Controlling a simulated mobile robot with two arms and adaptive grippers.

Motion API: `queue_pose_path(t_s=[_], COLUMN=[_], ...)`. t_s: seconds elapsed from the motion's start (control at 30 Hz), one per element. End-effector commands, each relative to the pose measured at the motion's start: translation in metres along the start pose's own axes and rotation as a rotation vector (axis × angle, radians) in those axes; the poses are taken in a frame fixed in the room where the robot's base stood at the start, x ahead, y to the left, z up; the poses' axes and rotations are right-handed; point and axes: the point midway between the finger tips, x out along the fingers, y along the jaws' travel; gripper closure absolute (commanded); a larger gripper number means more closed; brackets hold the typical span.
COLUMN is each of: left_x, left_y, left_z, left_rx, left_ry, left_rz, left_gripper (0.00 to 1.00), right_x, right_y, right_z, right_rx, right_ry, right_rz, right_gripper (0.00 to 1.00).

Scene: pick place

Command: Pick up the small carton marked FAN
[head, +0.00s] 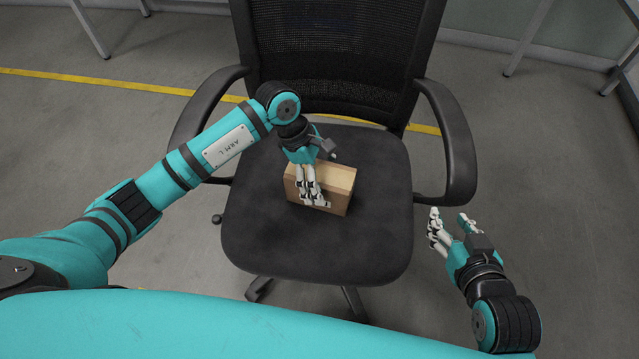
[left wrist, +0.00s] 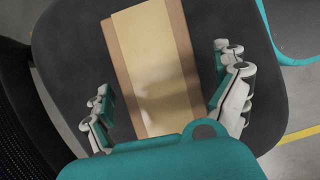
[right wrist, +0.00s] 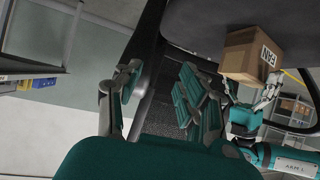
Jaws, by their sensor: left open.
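The small carton (head: 338,176) is a brown box standing on the seat of an office chair. Its FAN label shows in the right wrist view on the carton (right wrist: 250,52). My left gripper (head: 316,186) is open over the carton, with its white fingers in front of the near face. In the left wrist view the carton (left wrist: 150,45) lies between the spread fingers of the left gripper (left wrist: 166,104), with gaps visible on both sides. My right gripper (head: 450,223) is open and empty, right of the chair; its spread fingers show in the right wrist view (right wrist: 160,95).
The black chair seat (head: 270,235) is otherwise bare. The chair's left armrest (head: 200,110), right armrest (head: 452,140) and mesh backrest (head: 335,60) surround the carton on three sides. Grey floor with a yellow line (head: 95,81) lies around the chair.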

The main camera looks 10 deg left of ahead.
Motion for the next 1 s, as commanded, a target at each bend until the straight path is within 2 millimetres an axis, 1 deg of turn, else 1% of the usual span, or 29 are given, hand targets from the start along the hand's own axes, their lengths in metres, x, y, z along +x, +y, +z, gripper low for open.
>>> queue_pose_path(t_s=[0.03,0.2,0.3,0.4,0.53,1.0], left_x=[0.008,0.023,0.029,0.031,0.032,0.032], left_y=[-0.002,-0.005,-0.006,-0.007,-0.007,-0.007], left_z=[0.000,0.001,0.001,0.001,0.002,0.001], left_rx=[0.001,0.005,0.006,0.007,0.007,0.007], left_ry=[-0.001,-0.001,-0.001,0.000,0.000,0.000], left_rz=[-0.003,-0.003,-0.004,-0.003,-0.003,-0.003], left_gripper=[0.02,0.02,0.02,0.02,0.02,0.02], right_x=[0.003,0.004,0.002,0.001,-0.001,-0.001], right_y=[-0.002,-0.006,-0.008,-0.009,-0.009,-0.009], right_z=[-0.007,-0.040,-0.054,-0.063,-0.067,-0.068], right_rx=[0.000,0.000,0.000,0.001,0.001,0.001], right_ry=[0.047,0.221,0.298,0.343,0.360,0.372], right_rz=[-0.003,-0.013,-0.018,-0.020,-0.021,-0.021], right_gripper=[0.60,0.60,0.60,0.60,0.60,0.60])
